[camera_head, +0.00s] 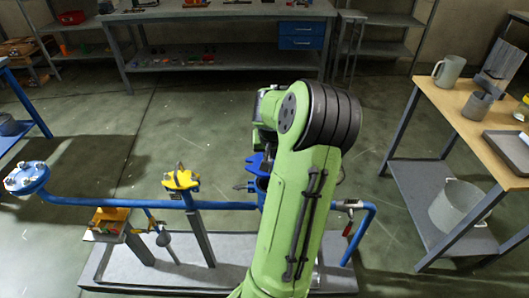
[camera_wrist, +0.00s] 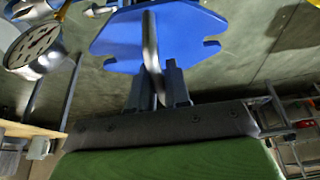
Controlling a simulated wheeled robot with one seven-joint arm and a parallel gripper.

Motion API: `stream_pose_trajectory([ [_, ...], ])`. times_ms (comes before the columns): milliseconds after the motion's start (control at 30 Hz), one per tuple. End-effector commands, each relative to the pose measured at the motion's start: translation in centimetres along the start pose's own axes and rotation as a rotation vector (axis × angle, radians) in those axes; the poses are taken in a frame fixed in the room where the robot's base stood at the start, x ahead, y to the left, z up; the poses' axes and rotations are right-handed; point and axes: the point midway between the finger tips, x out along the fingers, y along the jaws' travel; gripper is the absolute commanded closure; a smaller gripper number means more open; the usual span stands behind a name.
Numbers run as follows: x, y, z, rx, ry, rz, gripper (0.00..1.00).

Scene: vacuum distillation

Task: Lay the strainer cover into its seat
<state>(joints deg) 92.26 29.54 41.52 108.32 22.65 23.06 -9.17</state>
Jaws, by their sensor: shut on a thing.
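The strainer cover (camera_wrist: 115,42) is a blue plate with notched edges and a bent metal bar handle (camera_wrist: 151,45). In the wrist view my gripper (camera_wrist: 158,84) is shut on this handle, with the plate just beyond the fingertips. In the head view my green arm hides most of the gripper area. Blue parts (camera_head: 257,163) show at the arm's left edge, above the blue pipe line; I cannot tell whether they are the cover or the strainer body. The seat cannot be made out clearly. A round perforated metal piece (camera_wrist: 36,43) shows at upper left in the wrist view.
The blue pipe (camera_head: 120,203) runs across a low grey plinth (camera_head: 185,275), with a yellow-topped fitting (camera_head: 181,179) and a blue flange (camera_head: 27,178). A wooden-topped table (camera_head: 450,100) at right holds a mug (camera_head: 448,71) and a tray (camera_head: 509,150). Open floor lies behind the pipe.

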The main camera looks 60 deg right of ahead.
Motion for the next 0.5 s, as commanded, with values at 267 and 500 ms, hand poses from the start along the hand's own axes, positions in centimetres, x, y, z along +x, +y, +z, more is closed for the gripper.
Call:
stream_pose_trajectory([
  [267,0.6,-0.1,0.3,-0.001,0.005,0.000,1.00],
  [500,2.9,-0.1,1.3,-0.001,0.004,0.000,1.00],
])
